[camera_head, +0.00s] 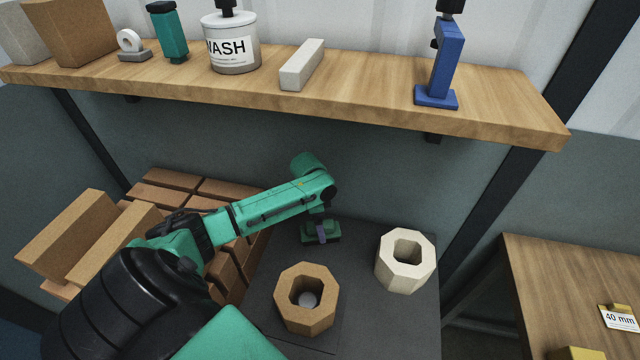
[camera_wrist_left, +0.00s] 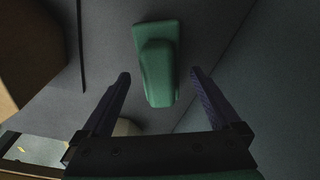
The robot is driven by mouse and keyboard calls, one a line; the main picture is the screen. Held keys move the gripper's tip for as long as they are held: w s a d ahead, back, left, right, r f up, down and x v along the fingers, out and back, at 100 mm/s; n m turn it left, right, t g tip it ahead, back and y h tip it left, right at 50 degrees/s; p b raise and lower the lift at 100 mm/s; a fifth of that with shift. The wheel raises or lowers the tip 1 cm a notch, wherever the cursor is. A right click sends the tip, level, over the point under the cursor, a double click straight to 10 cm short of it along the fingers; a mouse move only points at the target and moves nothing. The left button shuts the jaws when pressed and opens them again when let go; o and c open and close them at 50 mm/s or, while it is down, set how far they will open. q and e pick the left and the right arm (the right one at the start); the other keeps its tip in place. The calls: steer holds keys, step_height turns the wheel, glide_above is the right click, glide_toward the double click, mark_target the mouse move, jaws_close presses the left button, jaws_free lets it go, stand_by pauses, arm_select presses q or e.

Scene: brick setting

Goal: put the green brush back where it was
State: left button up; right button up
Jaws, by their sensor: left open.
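The green brush (camera_wrist_left: 157,68) has a flat base and a thick handle. In the head view it stands on the dark bench (camera_head: 362,325), its base (camera_head: 306,236) showing below my left wrist and the rest largely hidden. My left gripper (camera_head: 321,238) points down over it. In the left wrist view the gripper (camera_wrist_left: 160,74) is open, with one dark finger on each side of the handle and gaps between. My right gripper is not in view.
A brown octagonal holder (camera_head: 291,317) with a pale round thing inside and a cream one (camera_head: 391,279) stand on the bench. Bricks (camera_head: 155,194) are stacked at left. Above, a wooden shelf (camera_head: 365,88) holds a blue brush-like thing (camera_head: 446,60), a WASH tub (camera_head: 231,52) and a green bottle-like thing (camera_head: 170,35).

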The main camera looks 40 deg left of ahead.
arm_select(q)
step_height(320, 180, up, 10)
steer(key=shift+s+a, duration=0.45)
